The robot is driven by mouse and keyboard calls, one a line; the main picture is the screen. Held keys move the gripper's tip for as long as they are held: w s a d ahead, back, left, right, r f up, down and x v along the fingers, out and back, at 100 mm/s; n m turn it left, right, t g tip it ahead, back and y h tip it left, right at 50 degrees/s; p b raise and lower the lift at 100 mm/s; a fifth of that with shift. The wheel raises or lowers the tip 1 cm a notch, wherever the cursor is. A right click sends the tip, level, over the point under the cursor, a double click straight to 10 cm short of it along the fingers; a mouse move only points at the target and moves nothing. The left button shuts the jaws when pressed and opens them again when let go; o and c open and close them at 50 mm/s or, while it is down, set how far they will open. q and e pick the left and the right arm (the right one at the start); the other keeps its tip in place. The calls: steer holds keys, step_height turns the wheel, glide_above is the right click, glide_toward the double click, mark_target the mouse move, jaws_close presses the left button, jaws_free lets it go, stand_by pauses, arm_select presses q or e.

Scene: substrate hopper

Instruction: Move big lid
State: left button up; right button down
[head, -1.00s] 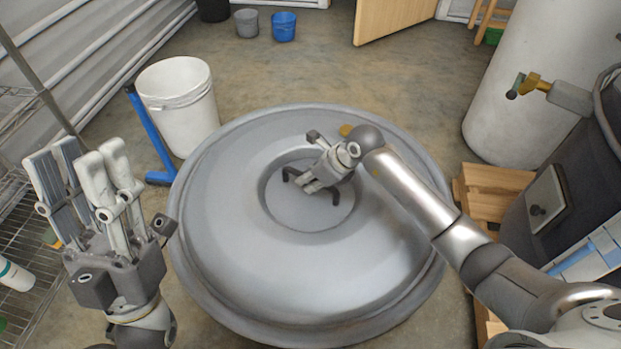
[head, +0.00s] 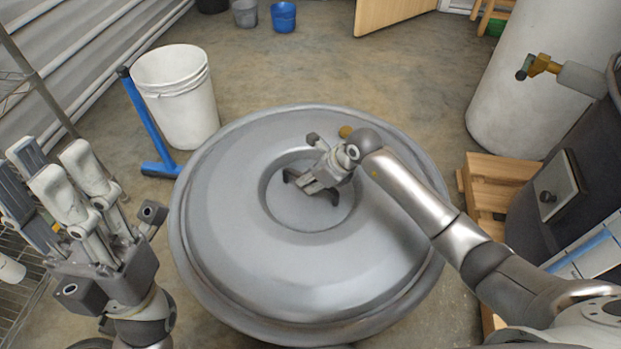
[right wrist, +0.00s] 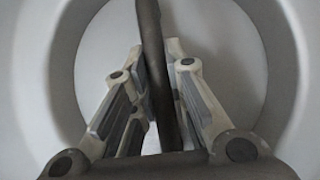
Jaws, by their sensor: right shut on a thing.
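The big lid (head: 300,260) is a large round grey lid with a stepped rim and a recessed centre, in the middle of the head view. A dark bar handle (head: 333,193) crosses the recess. My right gripper (head: 306,186) is shut on this handle. In the right wrist view the dark handle (right wrist: 155,60) runs between the two fingers, and the pale recess surrounds it. My left gripper (head: 60,190) is at the left of the head view, fingers up, apart from the lid. Its fingers are spread and hold nothing that I can see. What lies under the lid is hidden.
A white bucket (head: 180,105) and a blue-handled tool (head: 150,130) stand beyond the lid's left side. A wooden pallet (head: 488,185), a white tank (head: 535,90) and a dark vessel (head: 540,200) are at the right. Wire shelving (head: 25,285) is at the left.

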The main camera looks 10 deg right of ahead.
steer(key=shift+w+r, duration=0.1)
steer(key=shift+w, duration=0.05)
stand_by(0.6)
steer(key=c, duration=1.3)
jaws_free()
steer(key=shift+c, duration=0.2)
steer(key=shift+s+d+f, duration=0.1)
steer(key=shift+s+f, duration=0.2)
steer(key=shift+f, duration=0.1)
steer(key=shift+s+d+r, duration=0.1)
steer(key=shift+d+r, duration=0.1)
steer(key=shift+r, duration=0.25)
steer(key=v, duration=1.1)
steer(key=shift+a+r, duration=0.15)
steer(key=shift+r, duration=0.1)
